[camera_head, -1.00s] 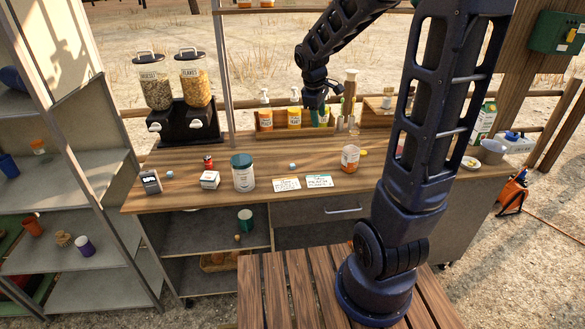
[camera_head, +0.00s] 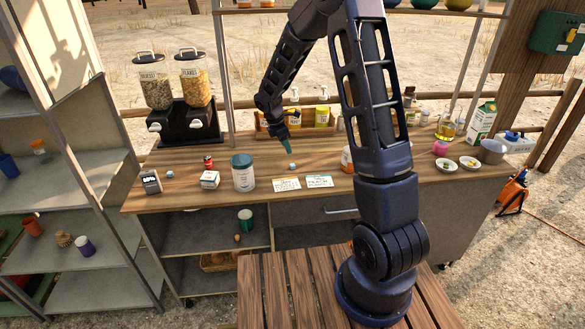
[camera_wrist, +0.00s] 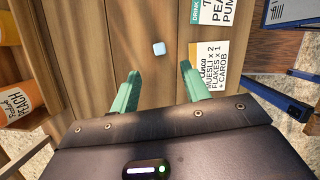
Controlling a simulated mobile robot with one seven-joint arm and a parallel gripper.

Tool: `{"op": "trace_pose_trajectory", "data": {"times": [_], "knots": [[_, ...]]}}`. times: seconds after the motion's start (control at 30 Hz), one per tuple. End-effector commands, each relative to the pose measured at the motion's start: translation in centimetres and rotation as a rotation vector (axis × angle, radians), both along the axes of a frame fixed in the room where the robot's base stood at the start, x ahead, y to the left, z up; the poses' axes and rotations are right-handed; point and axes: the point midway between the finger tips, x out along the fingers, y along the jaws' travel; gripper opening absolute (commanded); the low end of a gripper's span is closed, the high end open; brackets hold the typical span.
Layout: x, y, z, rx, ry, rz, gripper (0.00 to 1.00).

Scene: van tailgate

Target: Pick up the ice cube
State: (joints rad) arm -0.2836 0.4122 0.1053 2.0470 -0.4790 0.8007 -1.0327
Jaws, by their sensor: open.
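A small pale-blue ice cube (camera_head: 292,166) lies on the wooden counter, behind the two paper cards. In the wrist view the ice cube (camera_wrist: 158,48) lies beyond the fingertips, roughly in line with the gap between them. My gripper (camera_head: 286,149) hangs over the counter just behind and slightly left of this cube in the head view. In the wrist view its two green fingers (camera_wrist: 160,75) are apart with nothing between them. A second small bluish cube (camera_head: 170,174) lies on the counter at the left, near a dark box.
Two cards (camera_head: 286,184) (camera_head: 319,181) lie in front of the cube. An orange-labelled jar (camera_head: 346,159) is partly hidden by my arm. Bottles (camera_head: 322,116) line the back. Counter around the cube is clear.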

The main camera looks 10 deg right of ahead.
Motion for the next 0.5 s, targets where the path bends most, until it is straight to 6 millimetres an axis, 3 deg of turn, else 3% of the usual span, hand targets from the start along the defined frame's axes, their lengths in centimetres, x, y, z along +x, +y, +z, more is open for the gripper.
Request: {"op": "trace_pose_trajectory", "data": {"times": [0.3,0.5], "knots": [[0.2,-1.2,-4.1,-0.001,0.002,-0.001,0.46],[0.3,-1.5,-5.0,0.0,0.0,-0.002,0.46]]}}
